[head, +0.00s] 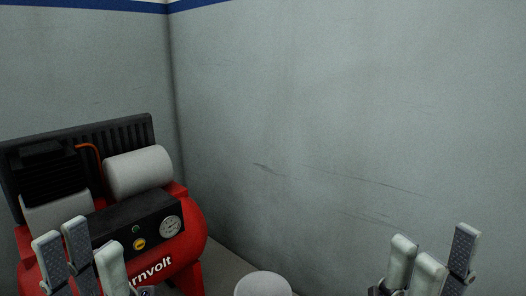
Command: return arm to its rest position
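My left gripper (85,242) shows at the bottom left of the head view, its pale fingers pointing up. Its fingers stand apart with nothing between them, in front of the red compressor in the picture. My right gripper (442,242) shows at the bottom right, also with pale fingers up and dark pads. Its fingers are spread and empty, with only the grey wall behind. The arms and the lower parts of both grippers are cut off by the bottom edge.
A red compressor (185,232) with a black motor, a pale cylinder and a gauge stands at the left by the corner. A round white top (263,285) shows at the bottom middle. The grey wall (330,130) fills the back and right.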

